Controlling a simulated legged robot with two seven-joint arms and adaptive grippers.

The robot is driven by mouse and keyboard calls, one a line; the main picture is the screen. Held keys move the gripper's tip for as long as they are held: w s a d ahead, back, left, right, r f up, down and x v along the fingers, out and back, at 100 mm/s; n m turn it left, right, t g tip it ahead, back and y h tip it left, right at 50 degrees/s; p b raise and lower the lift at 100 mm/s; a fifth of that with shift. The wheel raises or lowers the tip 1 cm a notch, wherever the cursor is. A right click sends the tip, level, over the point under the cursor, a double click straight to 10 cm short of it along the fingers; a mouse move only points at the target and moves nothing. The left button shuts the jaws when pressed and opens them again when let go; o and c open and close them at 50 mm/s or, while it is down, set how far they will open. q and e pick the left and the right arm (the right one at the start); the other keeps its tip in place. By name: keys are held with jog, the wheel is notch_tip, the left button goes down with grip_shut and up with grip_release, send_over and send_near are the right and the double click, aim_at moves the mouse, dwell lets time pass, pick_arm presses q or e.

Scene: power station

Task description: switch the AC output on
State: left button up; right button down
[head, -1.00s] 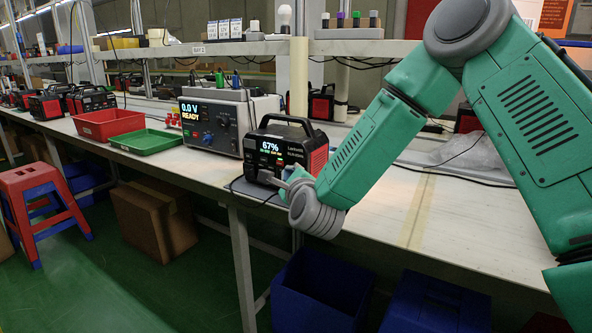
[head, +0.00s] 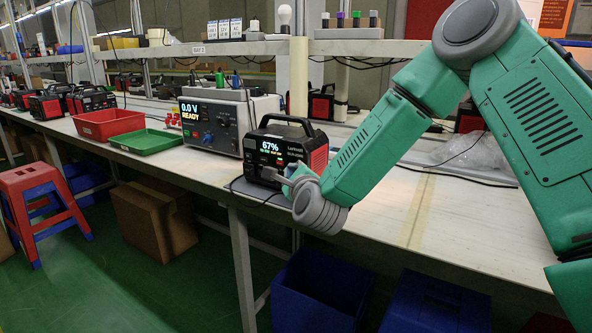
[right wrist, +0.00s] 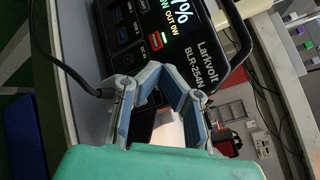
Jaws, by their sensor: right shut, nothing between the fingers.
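The power station (head: 268,148) is a black box with red sides and a top handle, standing on the bench. Its lit screen reads 67% in the head view. In the right wrist view its front panel (right wrist: 170,65) shows part of the screen with "OUT 0W", blue USB ports, a red button (right wrist: 157,43) and the name Larkvolt BLR-254N. My right gripper (head: 268,173) is shut and empty in front of the lower part of the panel. Its fingers also show in the right wrist view (right wrist: 160,82); they hide part of the lower panel. I cannot tell whether they touch it. My left gripper is out of view.
A grey bench instrument (head: 210,127) reading 0.0 V READY stands left of the station. A green tray (head: 147,142) and a red bin (head: 107,123) are farther left. A black cable (right wrist: 50,60) runs beside the station. The bench to the right is mostly clear.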

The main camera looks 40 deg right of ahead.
jog(key=shift+w+d, duration=0.1)
jog(key=shift+d, duration=0.1)
jog(key=shift+a, duration=0.15)
jog(key=shift+s+a, duration=0.35)
jog(key=shift+a, duration=0.3)
jog(key=a, duration=0.1)
jog(key=s+a+b, duration=0.1)
jog(key=a, duration=0.1)
jog(key=s+a, duration=0.1)
jog(key=a, duration=0.1)
jog(key=shift+s+a+b, duration=0.15)
jog(key=shift+a+b, duration=0.1)
jog(key=shift+b, duration=0.05)
dwell(0.8)
